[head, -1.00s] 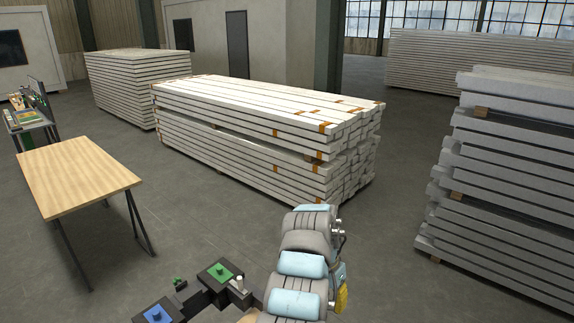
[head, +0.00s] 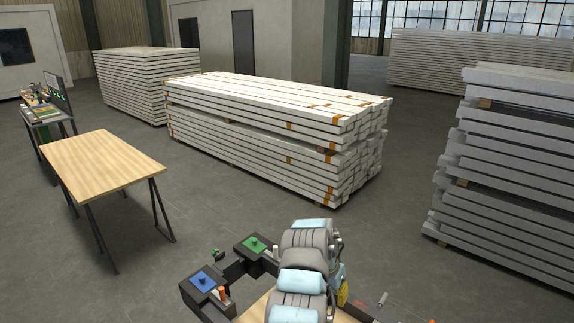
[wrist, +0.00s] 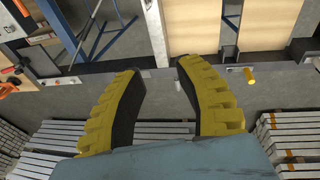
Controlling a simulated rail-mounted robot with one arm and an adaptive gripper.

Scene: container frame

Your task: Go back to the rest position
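My gripper (wrist: 158,88) shows in the wrist view with its two yellow and black fingers spread apart. Nothing is between the fingers; grey floor and a dark rail show through the gap. In the head view my arm rises at the bottom middle, and the gripper itself cannot be made out there. Wooden panels (wrist: 193,25) and a yellow peg (wrist: 249,78) lie beyond the fingertips in the wrist view.
A black frame with a green plate (head: 255,244) and a blue plate (head: 202,280) stands close by my arm. A wooden table (head: 100,160) is at left. Stacked white beams (head: 270,115) stand ahead, grey slabs (head: 510,150) at right. Open floor lies between.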

